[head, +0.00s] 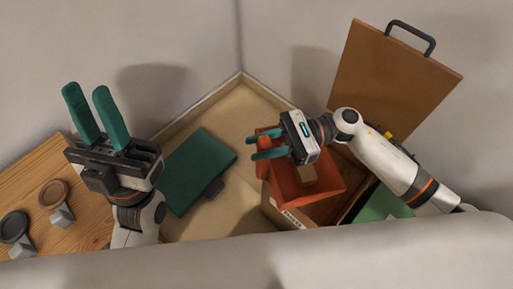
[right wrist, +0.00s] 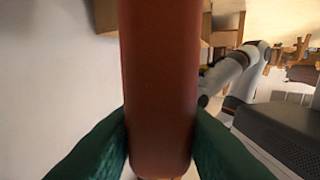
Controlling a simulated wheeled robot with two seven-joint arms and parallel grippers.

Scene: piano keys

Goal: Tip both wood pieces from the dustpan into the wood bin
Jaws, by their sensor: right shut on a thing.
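An orange-red dustpan (head: 330,192) is held over the wood bin (head: 279,211), a wooden box with a label on its front. The right gripper is shut on the dustpan's handle, which also fills the middle of the right wrist view (right wrist: 160,80) between the green fingers. My left gripper (head: 86,92) is raised at the left, its fingers apart and empty. Part of the bin's inside is hidden by the pan.
A dark green flat object (head: 200,165) lies on the beige floor left of the bin. A brown board with a black handle (head: 395,75) leans on the wall behind. A wooden table (head: 85,215) with two round-topped items is at the left. Something green (head: 384,204) sits right of the dustpan.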

